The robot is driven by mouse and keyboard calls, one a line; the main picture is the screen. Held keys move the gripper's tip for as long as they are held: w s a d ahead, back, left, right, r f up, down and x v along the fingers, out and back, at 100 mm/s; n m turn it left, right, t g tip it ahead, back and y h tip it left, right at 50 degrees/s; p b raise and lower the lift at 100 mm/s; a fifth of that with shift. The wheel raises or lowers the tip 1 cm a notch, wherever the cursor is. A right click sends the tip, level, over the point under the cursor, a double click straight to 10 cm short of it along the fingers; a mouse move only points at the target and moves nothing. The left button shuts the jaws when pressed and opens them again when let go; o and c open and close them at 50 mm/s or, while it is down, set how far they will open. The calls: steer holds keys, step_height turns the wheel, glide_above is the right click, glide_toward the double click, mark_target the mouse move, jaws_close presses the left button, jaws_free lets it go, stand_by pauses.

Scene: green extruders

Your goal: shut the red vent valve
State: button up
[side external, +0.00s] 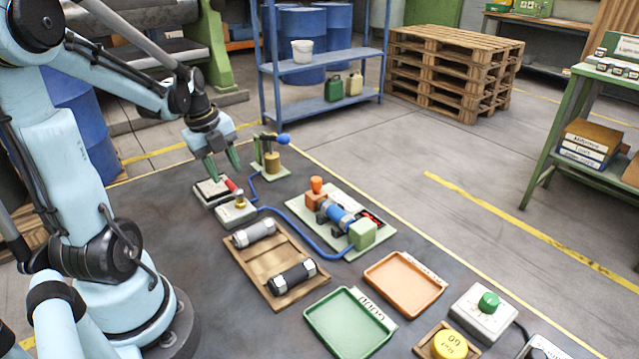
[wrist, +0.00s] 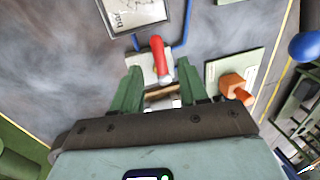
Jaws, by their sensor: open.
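The red vent valve has a red lever (side external: 231,185) on a brass body (side external: 240,202), mounted on a pale block (side external: 237,214). The lever points toward the gauge box, up and left in the side view. In the wrist view the red lever (wrist: 157,52) stands just beyond and between the fingertips, with its pale block (wrist: 141,70) partly showing behind it. My gripper (side external: 222,172) is open and empty, with green fingers pointing down above the gauge and lever. Its fingers (wrist: 160,78) frame the lever end, with no contact seen.
A gauge box (side external: 212,191) sits close beside the valve. A stand with a blue-ended lever (side external: 283,140) rises behind. A blue hose (side external: 290,222) runs to the pump plate (side external: 366,243). A wooden tray (side external: 265,262) holds two cylinders in front.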

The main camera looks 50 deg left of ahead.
step_height(320, 180, up, 8)
steer(key=s, duration=0.1)
steer(key=shift+s+r, duration=0.2)
steer(key=shift+s, duration=0.15)
steer(key=w+d+f+n+t, duration=0.1)
steer(key=w+d+n+t, duration=0.1)
steer(key=d+n, duration=0.7)
steer(key=w+d+f+n+t, duration=0.2)
steer(key=d+n, duration=0.7)
steer(key=d, duration=0.5)
steer(key=shift+w+f+t, duration=0.2)
steer(key=shift+w+t, duration=0.3)
steer(key=shift+w, duration=0.2)
